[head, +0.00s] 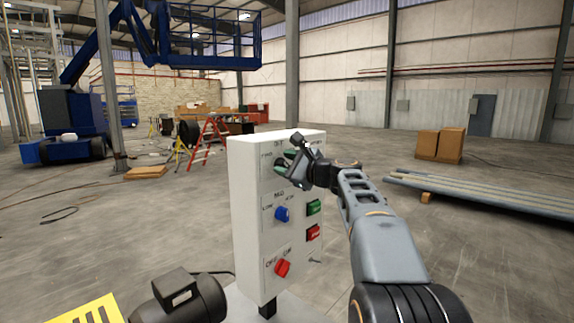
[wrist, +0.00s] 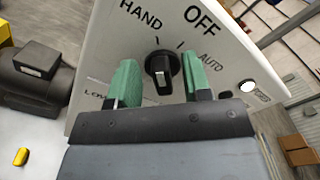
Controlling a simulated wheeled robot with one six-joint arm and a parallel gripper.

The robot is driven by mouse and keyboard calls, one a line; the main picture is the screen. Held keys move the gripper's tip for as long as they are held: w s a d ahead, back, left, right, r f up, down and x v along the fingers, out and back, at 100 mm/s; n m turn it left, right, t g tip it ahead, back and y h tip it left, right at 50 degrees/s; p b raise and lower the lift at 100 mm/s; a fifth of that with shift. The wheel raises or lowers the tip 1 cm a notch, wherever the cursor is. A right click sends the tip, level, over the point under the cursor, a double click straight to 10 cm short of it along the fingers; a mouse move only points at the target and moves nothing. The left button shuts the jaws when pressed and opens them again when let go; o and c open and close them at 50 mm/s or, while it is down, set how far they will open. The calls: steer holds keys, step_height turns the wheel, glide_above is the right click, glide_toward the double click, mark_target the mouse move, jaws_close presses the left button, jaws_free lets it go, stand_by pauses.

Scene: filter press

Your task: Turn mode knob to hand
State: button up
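The black mode knob (wrist: 161,72) is on the white control panel (head: 255,160), with the labels HAND, OFF and AUTO around it in the wrist view. HAND is at the upper left, OFF at the top and AUTO at the right. A pale mark shows on the knob's lower part; I cannot tell for sure which label it points to. My gripper (wrist: 161,80) is open, with one green finger on each side of the knob and gaps between. In the head view my gripper (head: 285,161) is at the panel's upper part and hides the knob.
Below on the panel are a blue knob (head: 282,214), a red knob (head: 282,268), a green button (head: 314,207) and a red button (head: 313,232). A dark motor (head: 180,299) stands at the lower left.

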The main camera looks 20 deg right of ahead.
steer(key=b+v, duration=0.2)
steer(key=v, duration=1.1)
steer(key=shift+s+b, duration=0.35)
steer(key=shift+s, duration=0.05)
steer(key=shift+d, duration=0.15)
steer(key=s+a+f+n+g+h, duration=0.1)
steer(key=f+n+g+h, duration=0.15)
steer(key=f, duration=0.45)
steer(key=s+a+f+n+g+h+p, duration=0.1)
steer(key=s+a+f+n+g, duration=0.2)
steer(key=f, duration=0.5)
steer(key=f+n+g+h, duration=0.1)
steer(key=f+n+g, duration=0.25)
steer(key=f, duration=0.35)
steer(key=s+a+f+n+g+h+p, duration=0.3)
steer(key=s+a+f+n, duration=0.6)
steer(key=s+a+n, duration=0.3)
steer(key=shift+s+a+n+g, duration=0.2)
steer(key=shift+a+n+g, duration=0.2)
steer(key=shift+a+n, duration=0.2)
